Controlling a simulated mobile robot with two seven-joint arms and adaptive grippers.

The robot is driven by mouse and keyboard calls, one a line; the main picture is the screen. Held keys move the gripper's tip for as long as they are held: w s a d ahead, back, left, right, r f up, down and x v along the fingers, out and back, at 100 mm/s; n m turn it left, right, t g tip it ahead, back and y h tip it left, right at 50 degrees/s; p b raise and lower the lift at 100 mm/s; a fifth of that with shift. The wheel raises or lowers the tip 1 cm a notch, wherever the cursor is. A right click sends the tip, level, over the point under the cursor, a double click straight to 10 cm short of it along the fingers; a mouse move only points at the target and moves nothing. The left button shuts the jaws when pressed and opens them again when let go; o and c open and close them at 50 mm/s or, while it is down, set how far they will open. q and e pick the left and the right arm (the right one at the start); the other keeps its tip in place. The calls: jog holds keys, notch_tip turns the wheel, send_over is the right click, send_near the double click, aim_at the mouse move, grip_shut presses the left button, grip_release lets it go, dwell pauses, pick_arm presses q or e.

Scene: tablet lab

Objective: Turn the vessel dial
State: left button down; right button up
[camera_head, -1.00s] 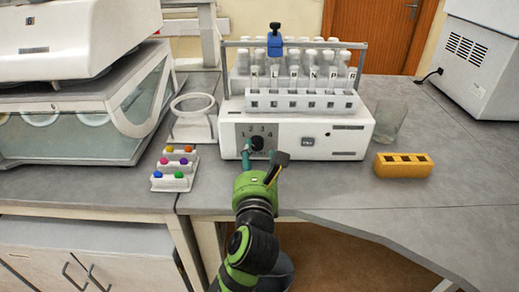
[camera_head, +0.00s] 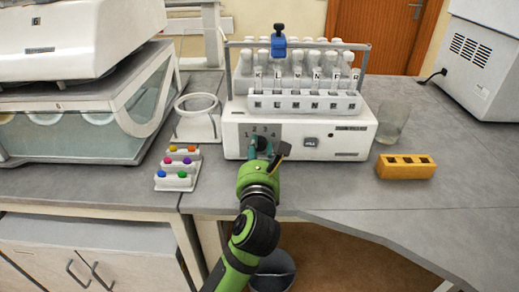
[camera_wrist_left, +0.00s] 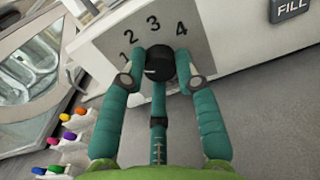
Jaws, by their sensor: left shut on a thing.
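The vessel dial (camera_wrist_left: 160,64) is a black knob on the grey panel of the white machine (camera_head: 345,144). The numbers 1, 2, 3 and 4 are printed in an arc above it; which one it points to I cannot tell. My left gripper (camera_head: 260,150) has its teal fingers at the dial, one on each side. In the left wrist view, my left gripper (camera_wrist_left: 164,70) is shut on the dial, with the fingertips against its sides. In the head view the fingers hide most of the dial. My right gripper is not in view.
A FILL button (camera_wrist_left: 291,7) is right of the dial panel. A rack of bottles (camera_head: 305,100) stands on the machine. A stand with coloured balls (camera_head: 177,180) is to the left; a yellow block (camera_head: 405,172) and a clear beaker (camera_head: 393,121) are to the right. The front counter is mostly clear.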

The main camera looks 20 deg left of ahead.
pick_arm(q)
jog(key=m+p, duration=0.4)
jog(key=p, duration=0.1)
jog(key=m+p, duration=0.1)
jog(key=p, duration=0.2)
jog(key=shift+r+m, duration=0.3)
jog(key=shift+m, duration=0.1)
jog(key=shift+f+m+p, duration=0.25)
jog(key=shift+m+p, duration=0.85)
jog(key=shift+p, duration=0.2)
jog(key=c, duration=0.9)
grip_release()
